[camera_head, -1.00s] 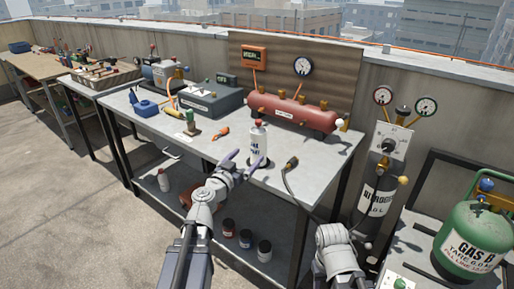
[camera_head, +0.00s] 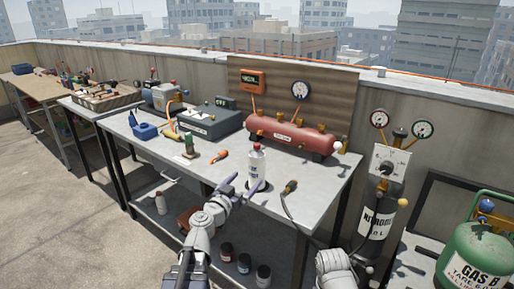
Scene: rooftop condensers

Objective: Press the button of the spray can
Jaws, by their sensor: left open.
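The spray can (camera_head: 256,163) is white with dark lettering and a small reddish top. It stands upright on the grey workbench (camera_head: 318,190), near its front middle. My left gripper (camera_head: 244,186) is open and empty. Its two purple-grey fingers spread at the near side of the can, low against its body in the picture, below the top. I cannot tell whether a finger touches the can. Part of my right arm shows at the bottom right, but its gripper fingers do not show.
A red compressor tank (camera_head: 290,138) stands behind the can. A corded tool (camera_head: 290,187) lies to its right and an orange-handled tool (camera_head: 219,154) to its left. A green gas cylinder (camera_head: 475,255) and a nitrogen cylinder (camera_head: 377,222) stand at the right.

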